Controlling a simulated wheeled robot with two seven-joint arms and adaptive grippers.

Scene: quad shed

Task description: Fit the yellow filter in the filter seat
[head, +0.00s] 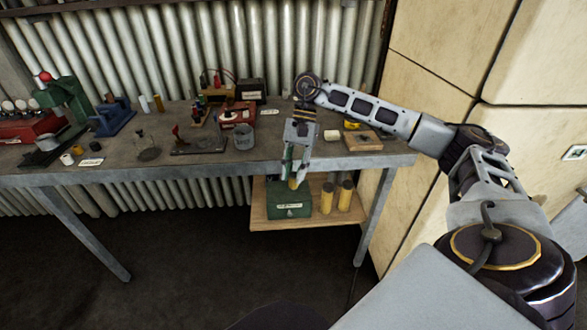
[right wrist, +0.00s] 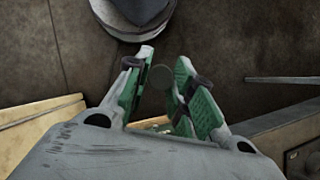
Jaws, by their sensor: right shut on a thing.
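My right gripper (head: 295,178) points down in front of the bench's front edge, above the lower shelf. In the right wrist view, the green-padded fingers (right wrist: 160,90) stand around a dark round end (right wrist: 161,77). A wooden block with a dark recess (head: 363,140) sits at the bench's right end; I cannot tell whether it is the filter seat. My left gripper is not in view.
Two yellow cylinders (head: 326,198) (head: 346,193) and a green box (head: 289,200) stand on the lower shelf (head: 310,221). The bench (head: 215,166) holds a grey metal cup (head: 243,137), a red box (head: 238,114) and several tools. Wall panels (head: 430,90) stand to the right.

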